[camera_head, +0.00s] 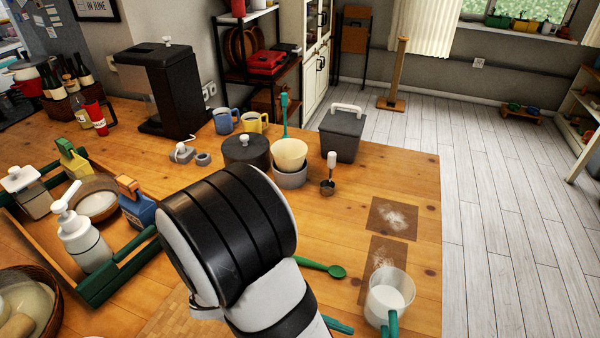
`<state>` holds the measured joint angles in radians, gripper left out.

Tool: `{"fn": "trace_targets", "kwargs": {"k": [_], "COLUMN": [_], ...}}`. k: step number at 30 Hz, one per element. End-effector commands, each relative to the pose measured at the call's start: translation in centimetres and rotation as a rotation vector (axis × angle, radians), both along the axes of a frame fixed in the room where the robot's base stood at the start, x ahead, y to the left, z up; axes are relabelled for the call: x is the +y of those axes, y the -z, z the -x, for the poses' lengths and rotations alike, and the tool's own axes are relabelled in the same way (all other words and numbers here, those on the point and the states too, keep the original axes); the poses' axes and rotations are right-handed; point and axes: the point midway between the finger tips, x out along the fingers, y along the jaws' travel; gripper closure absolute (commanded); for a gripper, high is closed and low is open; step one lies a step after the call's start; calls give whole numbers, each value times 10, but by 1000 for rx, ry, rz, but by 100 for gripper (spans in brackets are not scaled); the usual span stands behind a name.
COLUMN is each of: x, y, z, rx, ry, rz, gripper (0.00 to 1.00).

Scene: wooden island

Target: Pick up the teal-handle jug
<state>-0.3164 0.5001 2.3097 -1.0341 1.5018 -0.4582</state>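The teal-handle jug (390,292) stands on the wooden island near its front right corner. It is a clear jug with white contents, and its teal handle points toward the bottom of the picture. My arm, black and white, rises from the bottom centre, to the left of the jug. My gripper does not show, so its place relative to the jug and its opening cannot be seen. The jug looks upright, with nothing visibly touching it.
A green spoon (322,266) lies left of the jug. Two brown mats (382,248) with white powder lie behind it. A grey lidded bin (342,135), a cream bowl (289,156) and a black pot (246,152) stand farther back. A wooden tray (28,238) is left. The island's right edge is close to the jug.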

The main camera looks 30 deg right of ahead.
Motion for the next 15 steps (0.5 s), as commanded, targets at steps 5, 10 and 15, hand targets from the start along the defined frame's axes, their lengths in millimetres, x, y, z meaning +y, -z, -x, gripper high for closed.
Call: {"fn": "trace_targets", "kwargs": {"k": [5,10,15], "x": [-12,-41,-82], "y": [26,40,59], "z": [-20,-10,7], "rx": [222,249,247], "ry": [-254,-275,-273], "rz": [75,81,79], "gripper": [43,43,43]}}
